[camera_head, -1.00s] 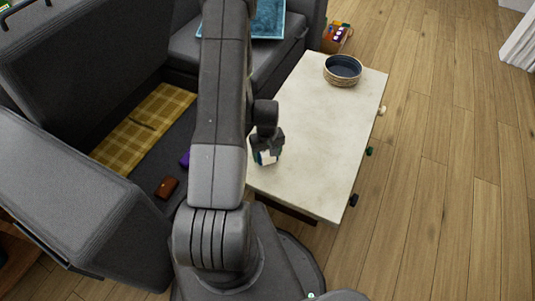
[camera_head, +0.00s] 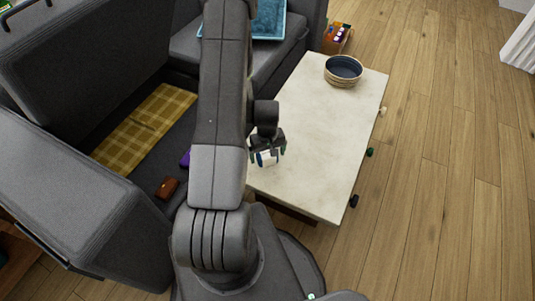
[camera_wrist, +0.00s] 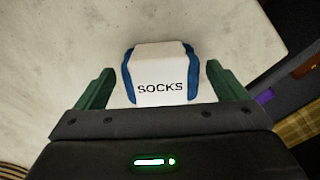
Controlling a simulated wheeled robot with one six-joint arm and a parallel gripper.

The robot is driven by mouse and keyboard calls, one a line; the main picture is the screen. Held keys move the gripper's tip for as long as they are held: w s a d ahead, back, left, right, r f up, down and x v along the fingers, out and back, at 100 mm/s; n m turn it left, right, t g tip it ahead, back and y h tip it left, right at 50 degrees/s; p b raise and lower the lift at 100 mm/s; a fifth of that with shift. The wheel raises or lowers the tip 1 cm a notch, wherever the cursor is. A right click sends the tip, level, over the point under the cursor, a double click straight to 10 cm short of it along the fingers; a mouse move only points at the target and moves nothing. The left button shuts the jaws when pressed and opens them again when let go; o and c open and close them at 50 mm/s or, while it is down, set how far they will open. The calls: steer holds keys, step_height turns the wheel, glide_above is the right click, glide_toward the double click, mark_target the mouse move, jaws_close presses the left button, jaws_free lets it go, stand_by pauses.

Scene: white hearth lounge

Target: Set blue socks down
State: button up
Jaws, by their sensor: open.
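The blue socks (camera_wrist: 161,75) are a small bundle with a white band marked "SOCKS" and blue edges. In the wrist view they sit between the two green fingers of my gripper (camera_wrist: 152,90), with a gap on each side. In the head view the socks (camera_head: 267,158) are at the near left part of the pale table (camera_head: 325,125), under my gripper (camera_head: 268,152). My gripper is open around them. The socks appear to rest on the table top; their underside is hidden.
A round woven basket (camera_head: 343,71) stands at the table's far end. Dark knobs (camera_head: 353,200) stick out on the table's right side. A grey sofa with a yellow checked blanket (camera_head: 145,127) and a brown wallet-like item (camera_head: 167,188) is left. The table's middle is clear.

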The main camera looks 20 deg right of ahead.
mark_target(268, 153)
step_height(268, 153, up, 11)
steer(key=p, duration=0.2)
steer(key=shift+r, duration=0.2)
